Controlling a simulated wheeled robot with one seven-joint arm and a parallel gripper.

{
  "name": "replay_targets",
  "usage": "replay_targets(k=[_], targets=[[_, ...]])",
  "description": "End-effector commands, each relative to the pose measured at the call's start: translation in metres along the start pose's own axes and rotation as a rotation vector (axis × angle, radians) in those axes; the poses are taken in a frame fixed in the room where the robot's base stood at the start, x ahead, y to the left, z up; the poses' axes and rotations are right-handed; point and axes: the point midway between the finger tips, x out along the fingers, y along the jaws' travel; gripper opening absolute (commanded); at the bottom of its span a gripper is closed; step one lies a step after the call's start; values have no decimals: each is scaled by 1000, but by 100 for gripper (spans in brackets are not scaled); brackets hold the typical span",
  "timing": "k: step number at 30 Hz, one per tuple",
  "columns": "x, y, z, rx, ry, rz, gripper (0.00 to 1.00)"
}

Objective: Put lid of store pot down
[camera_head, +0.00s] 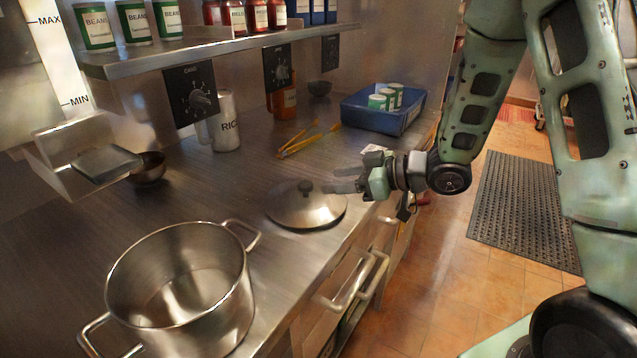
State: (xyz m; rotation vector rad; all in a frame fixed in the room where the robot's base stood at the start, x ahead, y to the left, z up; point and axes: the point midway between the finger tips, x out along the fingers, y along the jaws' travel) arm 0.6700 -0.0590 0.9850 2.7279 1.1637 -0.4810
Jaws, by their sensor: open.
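The metal pot lid (302,213) with a dark knob lies flat on the steel counter, to the right of and behind the pot. My gripper (346,181) is open, its fingers pointing left towards the lid's knob. The fingertips are close to the right of the knob; whether they touch it I cannot tell. The large two-handled steel pot (182,287) stands uncovered and looks empty on the counter at the lower left.
A blue bin (372,119) with green-labelled cans stands at the back right. A shelf (180,57) overhangs the back. Drawer handles (352,285) stick out in front.

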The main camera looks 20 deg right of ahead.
Motion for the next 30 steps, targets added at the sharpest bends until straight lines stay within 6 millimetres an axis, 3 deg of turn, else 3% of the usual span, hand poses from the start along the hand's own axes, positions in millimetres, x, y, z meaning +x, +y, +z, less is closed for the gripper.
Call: replay_targets(k=[4,11,14,20,26,30], targets=[[-22,1,0,0,0,2,51],[-34,0,0,-1,0,0,51],[-30,-2,-2,-9,-19,11,51],[-2,-15,-10,-49,-197,123,51],[6,-69,-11,-20,-487,224,51],[-13,-133,-3,33,-712,222,51]])
